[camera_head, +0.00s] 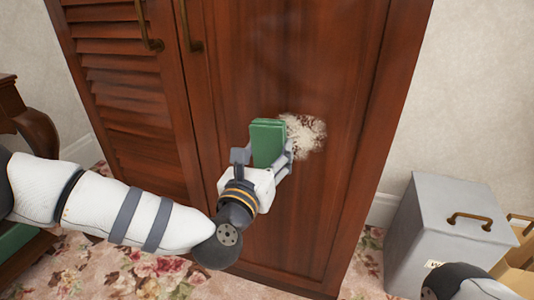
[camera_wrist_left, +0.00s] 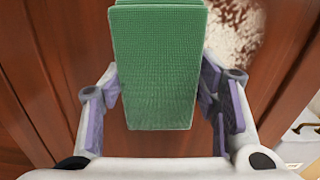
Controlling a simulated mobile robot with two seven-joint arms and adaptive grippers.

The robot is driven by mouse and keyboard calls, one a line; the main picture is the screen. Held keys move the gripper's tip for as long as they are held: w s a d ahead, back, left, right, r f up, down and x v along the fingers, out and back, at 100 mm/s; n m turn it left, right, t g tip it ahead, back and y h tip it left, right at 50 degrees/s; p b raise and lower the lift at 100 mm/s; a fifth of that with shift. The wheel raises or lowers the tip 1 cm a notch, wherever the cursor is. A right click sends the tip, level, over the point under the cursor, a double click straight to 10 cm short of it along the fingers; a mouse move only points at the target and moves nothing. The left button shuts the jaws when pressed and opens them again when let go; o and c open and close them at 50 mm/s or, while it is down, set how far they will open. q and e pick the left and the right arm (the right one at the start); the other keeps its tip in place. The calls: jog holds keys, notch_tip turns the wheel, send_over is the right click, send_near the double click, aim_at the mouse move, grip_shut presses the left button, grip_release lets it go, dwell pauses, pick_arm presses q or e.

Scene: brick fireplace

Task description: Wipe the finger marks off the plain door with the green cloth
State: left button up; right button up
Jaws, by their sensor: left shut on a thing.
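The plain door (camera_head: 340,55) is the smooth reddish-brown right door of a wooden wardrobe. A whitish, speckled patch of marks (camera_head: 308,134) shows on it; part of the patch also shows at the upper right of the left wrist view (camera_wrist_left: 236,28). My left gripper (camera_head: 266,158) is shut on the green cloth (camera_head: 268,140), a folded block. The cloth is up at the door, just left of the visible marks and overlapping their left edge in the head view. Whether it touches the door I cannot tell. In the left wrist view the cloth (camera_wrist_left: 160,65) stands between both fingers.
The louvred door (camera_head: 125,90) is on the left, with brass handles (camera_head: 190,28) near the middle. A grey lidded box (camera_head: 445,225) stands on the floral carpet (camera_head: 150,275) at right, beside a tan box (camera_head: 518,262). Dark wooden furniture (camera_head: 25,120) is at far left.

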pick_arm(q)
jog(key=shift+w+d+b, duration=0.2)
jog(key=shift+w+b, duration=0.2)
jog(key=shift+w, duration=0.3)
jog(key=shift+d, duration=0.1)
